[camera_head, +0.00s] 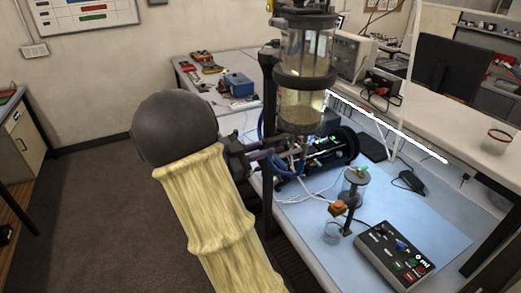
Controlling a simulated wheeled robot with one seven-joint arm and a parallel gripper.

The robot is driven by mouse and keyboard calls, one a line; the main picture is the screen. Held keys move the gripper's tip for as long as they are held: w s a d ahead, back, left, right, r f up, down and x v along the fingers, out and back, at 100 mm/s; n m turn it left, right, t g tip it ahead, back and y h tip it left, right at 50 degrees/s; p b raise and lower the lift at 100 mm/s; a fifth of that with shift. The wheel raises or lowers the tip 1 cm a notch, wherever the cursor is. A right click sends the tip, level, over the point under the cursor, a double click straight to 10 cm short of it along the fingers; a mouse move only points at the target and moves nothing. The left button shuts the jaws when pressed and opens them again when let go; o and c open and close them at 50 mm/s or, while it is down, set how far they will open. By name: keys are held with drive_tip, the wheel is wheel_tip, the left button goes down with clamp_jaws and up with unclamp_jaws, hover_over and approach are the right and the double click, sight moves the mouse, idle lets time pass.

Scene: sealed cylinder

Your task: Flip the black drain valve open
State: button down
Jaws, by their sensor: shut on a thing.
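The clear sealed cylinder (303,105) stands upright in its dark frame, with sandy-looking material in its lower chamber. The black drain valve is at the cylinder's bottom outlet (300,148); its handle is small and partly hidden by my gripper, so I cannot tell its exact angle. My gripper (272,153) comes in from the left, just below the cylinder, and its dark fingers are closed at the valve. The fingertips are small and blend with the dark parts around them.
A control box (392,256) with buttons sits on the blue mat (440,226). Blue tubing and white cables run near the valve. The floor at left is clear.

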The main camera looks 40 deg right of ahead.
drive_tip(key=shift+r, duration=0.1)
drive_tip(key=n+p, duration=0.2)
drive_tip(key=shift+a+r+p, duration=0.15)
drive_tip(key=shift+a+p, duration=0.05)
drive_tip(key=shift+p, duration=0.2)
drive_tip(key=shift+s+n+p, duration=0.3)
drive_tip(key=shift+n+p, duration=0.3)
drive_tip(key=shift+n, duration=0.3)
drive_tip(key=shift+s+d+f, duration=0.1)
drive_tip(key=shift+s+f, duration=0.05)
drive_tip(key=shift+f, duration=0.1)
drive_tip(key=c, duration=1.4)
unclamp_jaws()
drive_tip(key=shift+c, duration=0.2)
